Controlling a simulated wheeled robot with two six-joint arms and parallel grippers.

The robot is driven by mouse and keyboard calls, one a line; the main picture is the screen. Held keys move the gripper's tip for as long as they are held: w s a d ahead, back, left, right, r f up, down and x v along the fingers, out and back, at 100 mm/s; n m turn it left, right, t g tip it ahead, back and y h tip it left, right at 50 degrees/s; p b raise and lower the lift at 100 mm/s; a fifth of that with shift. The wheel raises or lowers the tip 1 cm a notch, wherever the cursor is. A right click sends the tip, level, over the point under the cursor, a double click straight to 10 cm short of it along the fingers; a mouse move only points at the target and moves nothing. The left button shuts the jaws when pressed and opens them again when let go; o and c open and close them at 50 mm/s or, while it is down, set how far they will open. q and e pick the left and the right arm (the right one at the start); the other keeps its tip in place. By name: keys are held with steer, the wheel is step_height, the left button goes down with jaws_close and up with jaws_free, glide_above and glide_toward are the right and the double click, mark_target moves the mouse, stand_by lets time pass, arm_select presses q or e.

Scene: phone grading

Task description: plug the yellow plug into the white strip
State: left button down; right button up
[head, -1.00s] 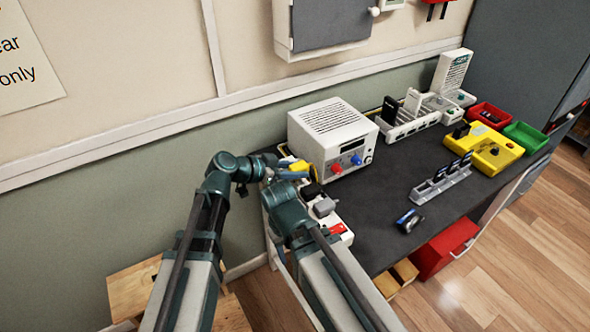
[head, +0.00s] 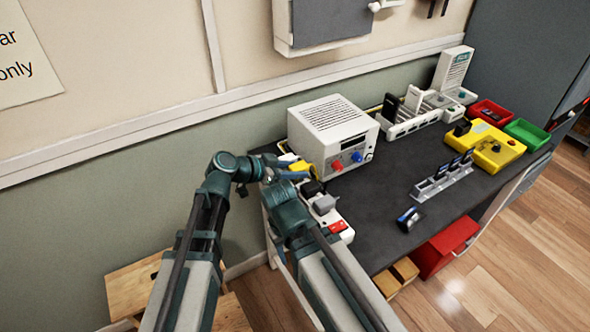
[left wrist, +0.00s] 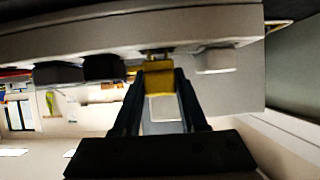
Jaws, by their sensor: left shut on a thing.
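The yellow plug (head: 301,167) is at the far left end of the white strip (head: 346,238), which lies along the bench's left edge. In the left wrist view the yellow plug (left wrist: 158,80) sits between the fingers of my left gripper (left wrist: 160,88), which is shut on it. The plug's front end is against or very close to the strip's face (left wrist: 185,28); I cannot tell how far its prongs are in. In the head view my left gripper (head: 291,174) is partly hidden by my arm. My right gripper is not in view.
A white power supply (head: 333,135) stands close behind. A small dark device (head: 409,219) lies on open bench to the right.

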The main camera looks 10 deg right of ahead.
arm_select(q)
steer(key=shift+f+b, duration=0.9)
steer(key=shift+f, duration=0.05)
steer(key=shift+s, duration=0.1)
steer(key=shift+c, duration=1.8)
jaws_free()
step_height(320, 180, up, 12)
steer(key=p, duration=1.2)
steer(key=s+a+f+n+y, duration=0.1)
steer(key=a+f+n+y, duration=0.1)
steer(key=a, duration=0.8)
steer(key=s+a+f+n+t+y, duration=0.1)
steer(key=a+n+y, duration=0.4)
steer(key=a, duration=0.5)
steer(key=s+a+f+n+y+p, duration=0.1)
steer(key=s+a+f+n+y, duration=0.1)
steer(key=a, duration=0.8)
step_height(320, 180, down, 3)
steer(key=n+y, duration=0.1)
steer(key=n, duration=0.2)
steer(key=shift+s+a+y, duration=0.2)
steer(key=shift+y, duration=0.2)
steer(key=shift+r, duration=0.1)
